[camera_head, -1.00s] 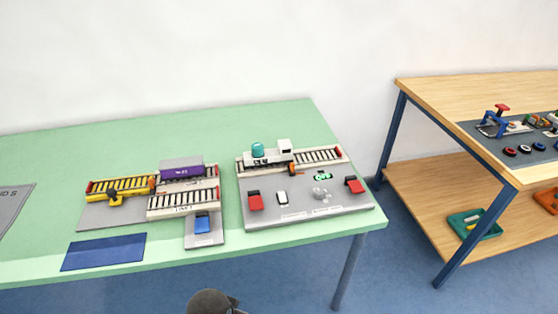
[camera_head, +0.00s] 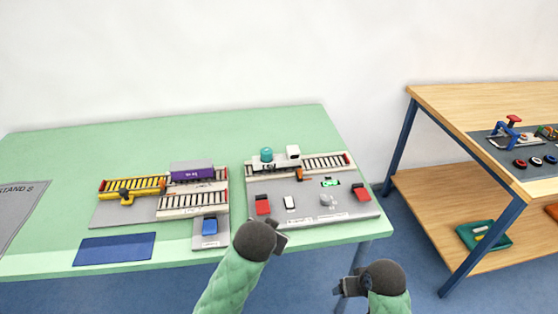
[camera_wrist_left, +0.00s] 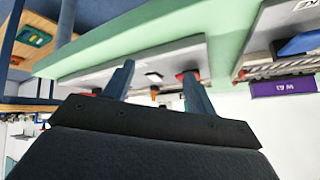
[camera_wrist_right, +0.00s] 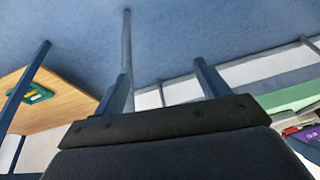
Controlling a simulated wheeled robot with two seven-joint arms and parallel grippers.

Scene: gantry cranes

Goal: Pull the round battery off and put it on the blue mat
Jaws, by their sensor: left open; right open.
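The blue mat (camera_head: 116,249) lies flat at the front left of the green table. A small round silver-grey piece (camera_head: 328,200) sits on the grey board at the right, below a green display; it may be the round battery. My left gripper (camera_head: 282,241) is open and empty near the table's front edge, apart from the board. It also shows in the left wrist view (camera_wrist_left: 158,85). My right gripper (camera_head: 340,288) is open and empty, in front of the table; the right wrist view (camera_wrist_right: 162,85) shows floor between its fingers.
The grey board (camera_head: 300,215) also bears red blocks, a white block and a rail. A second crane set (camera_head: 160,190) with yellow and white rails and a purple container stands left of it. A wooden table (camera_head: 480,100) with other items stands at the right.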

